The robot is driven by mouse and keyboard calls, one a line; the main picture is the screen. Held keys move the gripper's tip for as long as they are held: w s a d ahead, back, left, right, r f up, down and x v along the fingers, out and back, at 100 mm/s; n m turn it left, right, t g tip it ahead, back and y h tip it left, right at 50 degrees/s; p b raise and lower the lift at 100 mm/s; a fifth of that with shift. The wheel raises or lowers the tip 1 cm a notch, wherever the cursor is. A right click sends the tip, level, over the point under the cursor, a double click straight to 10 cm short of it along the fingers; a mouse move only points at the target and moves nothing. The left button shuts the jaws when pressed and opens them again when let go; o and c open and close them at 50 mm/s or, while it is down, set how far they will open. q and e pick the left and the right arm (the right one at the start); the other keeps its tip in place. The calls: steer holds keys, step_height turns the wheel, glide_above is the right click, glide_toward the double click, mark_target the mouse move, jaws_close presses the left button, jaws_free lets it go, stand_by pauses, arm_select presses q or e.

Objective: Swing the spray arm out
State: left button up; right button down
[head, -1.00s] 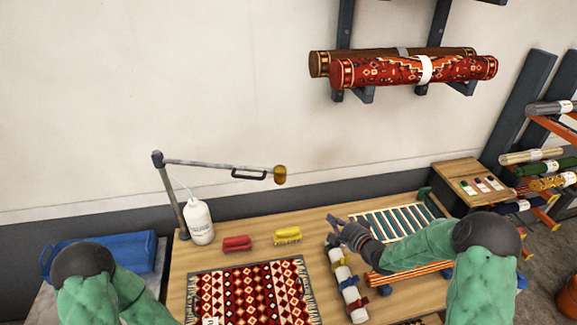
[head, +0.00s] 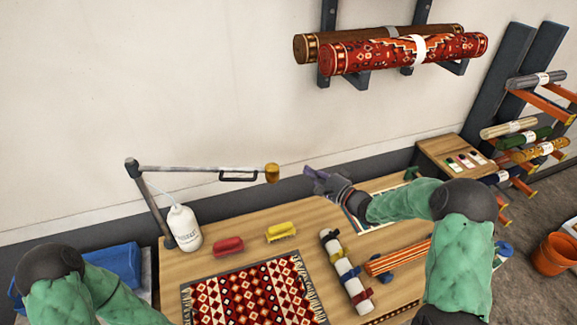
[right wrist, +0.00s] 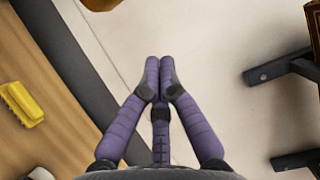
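The spray arm (head: 195,169) is a grey bar running level to the right from the top of a post (head: 150,205) at the table's back left. A black loop handle (head: 238,176) hangs under it, and a brass-coloured head (head: 272,173) is at its right end. The edge of that head also shows at the top of the right wrist view (right wrist: 100,4). My right gripper (head: 312,177) is raised to the right of the head, apart from it. Its purple fingers (right wrist: 159,66) are drawn together with nothing between them. My left arm shows at lower left, but its gripper is out of view.
A white bottle (head: 183,229) stands by the post. A red brush (head: 229,246) and a yellow brush (head: 281,232) lie on the table (head: 220,264) near a patterned rug (head: 256,291). A strapped white roll (head: 346,270) lies right of them. Rolled rugs (head: 405,54) rest on wall brackets above.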

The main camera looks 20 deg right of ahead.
steer(key=p+x, duration=0.2)
steer(key=x, duration=0.8)
steer(key=s+a+p, duration=0.1)
steer(key=s+a, duration=0.1)
steer(key=s, duration=0.1)
steer(key=shift+a, duration=0.3)
steer(key=shift+s, duration=0.1)
